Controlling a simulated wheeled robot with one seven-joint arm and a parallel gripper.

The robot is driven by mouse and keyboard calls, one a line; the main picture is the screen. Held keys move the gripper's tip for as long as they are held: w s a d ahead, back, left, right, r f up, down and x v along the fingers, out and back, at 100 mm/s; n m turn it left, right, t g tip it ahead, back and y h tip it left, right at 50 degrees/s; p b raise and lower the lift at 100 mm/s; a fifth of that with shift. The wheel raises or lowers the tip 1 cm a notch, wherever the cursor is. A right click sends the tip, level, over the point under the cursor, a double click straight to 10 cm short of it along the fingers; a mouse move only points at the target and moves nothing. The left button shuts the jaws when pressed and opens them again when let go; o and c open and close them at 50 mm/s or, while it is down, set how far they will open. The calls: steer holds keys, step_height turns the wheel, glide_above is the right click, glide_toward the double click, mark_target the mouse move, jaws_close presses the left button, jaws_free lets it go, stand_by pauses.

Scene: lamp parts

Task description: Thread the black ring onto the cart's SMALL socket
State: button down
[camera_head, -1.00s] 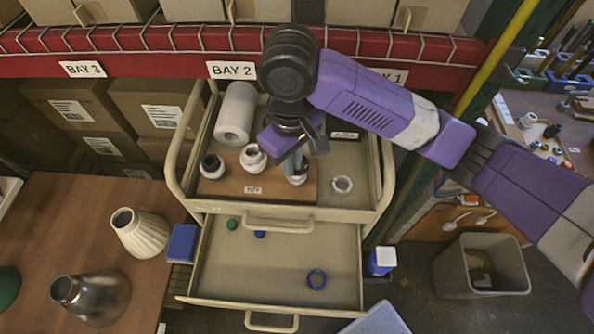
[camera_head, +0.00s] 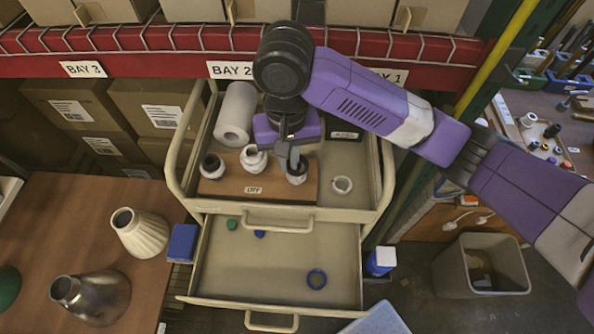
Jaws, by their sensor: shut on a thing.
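My gripper (camera_head: 293,157) points down over the right end of the brown board on the cart's top tray. It is shut on what looks like the black ring, a small dark thing at its fingertips, mostly hidden by the fingers. Right under them stands the right white socket (camera_head: 297,178). I cannot tell whether the ring is around this socket or just above it. The middle white socket (camera_head: 254,160) and the left socket (camera_head: 211,168), with a dark opening, stand on the same board. Which socket is the small one is not clear from their labels.
A white roll (camera_head: 236,115) lies behind the board. A pale ring (camera_head: 342,184) lies on the tray to the right. The tray's raised rails flank the space.

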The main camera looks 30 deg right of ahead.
steer(key=m, duration=0.4)
steer(key=f+m, duration=0.1)
steer(key=m, duration=0.1)
steer(key=shift+w+f+m, duration=0.1)
steer(key=shift+w+m, duration=0.25)
steer(key=shift+m, duration=0.05)
steer(key=shift+d, duration=0.1)
steer(key=m, duration=0.6)
steer(key=shift+w+d+f, duration=0.1)
steer(key=shift+w+d, duration=0.15)
steer(key=shift+d, duration=0.1)
steer(key=c, duration=1.4)
jaws_free()
steer(key=shift+d+r, duration=0.1)
steer(key=shift+r, duration=0.45)
steer(key=r, duration=0.8)
steer(key=shift+w, duration=0.2)
